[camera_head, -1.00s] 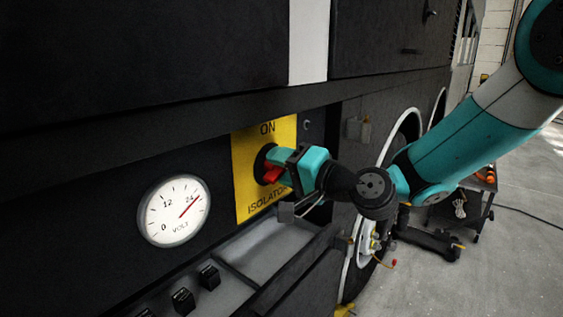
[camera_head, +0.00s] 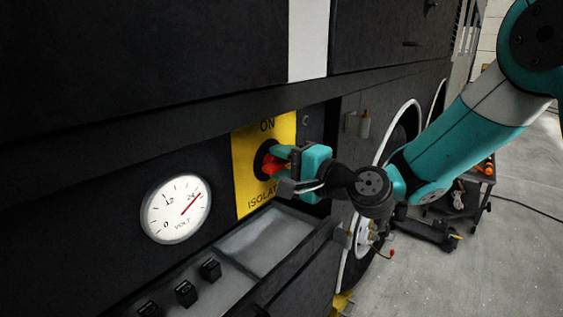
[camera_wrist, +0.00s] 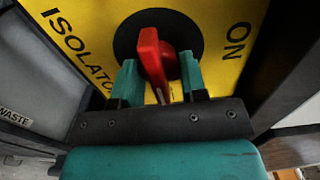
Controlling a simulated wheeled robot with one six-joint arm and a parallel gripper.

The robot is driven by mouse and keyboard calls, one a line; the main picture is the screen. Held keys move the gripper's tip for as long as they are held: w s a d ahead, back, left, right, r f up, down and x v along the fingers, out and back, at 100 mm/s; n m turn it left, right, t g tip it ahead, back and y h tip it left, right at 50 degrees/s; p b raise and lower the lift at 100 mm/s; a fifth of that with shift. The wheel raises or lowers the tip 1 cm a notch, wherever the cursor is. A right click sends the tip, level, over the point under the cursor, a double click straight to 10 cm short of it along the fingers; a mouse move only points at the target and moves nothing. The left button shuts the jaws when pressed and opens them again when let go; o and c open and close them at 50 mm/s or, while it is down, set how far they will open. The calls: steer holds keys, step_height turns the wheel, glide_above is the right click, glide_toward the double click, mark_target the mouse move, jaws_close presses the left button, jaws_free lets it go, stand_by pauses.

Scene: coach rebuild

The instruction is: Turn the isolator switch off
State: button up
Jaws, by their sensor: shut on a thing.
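The isolator switch's red handle (camera_wrist: 152,58) stands out from a round black base (camera_wrist: 190,32) on a yellow plate (camera_head: 243,172) marked ON and ISOLATOR. My gripper (camera_wrist: 160,80) is at the switch, its two teal fingers on either side of the red handle and shut on it. In the head view the red handle (camera_head: 272,166) shows beside my fingers, partly hidden by them. The volt gauge (camera_head: 177,209) left of the plate has its red needle near 24.
A grey tray or ledge (camera_head: 262,244) runs below the plate, with several black switches (camera_head: 185,292) to its left. A wheel (camera_head: 362,250) and a low trolley (camera_head: 462,200) are on the right. Grey floor is open there.

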steer(key=o, duration=0.8)
steer(key=shift+o, duration=0.2)
steer(key=shift+s+d+f+b, duration=0.15)
steer(key=shift+s+d+b, duration=0.1)
steer(key=shift+d+b, duration=0.15)
steer(key=b+v, duration=0.6)
steer(key=v, duration=1)
steer(key=shift+s+d, duration=0.2)
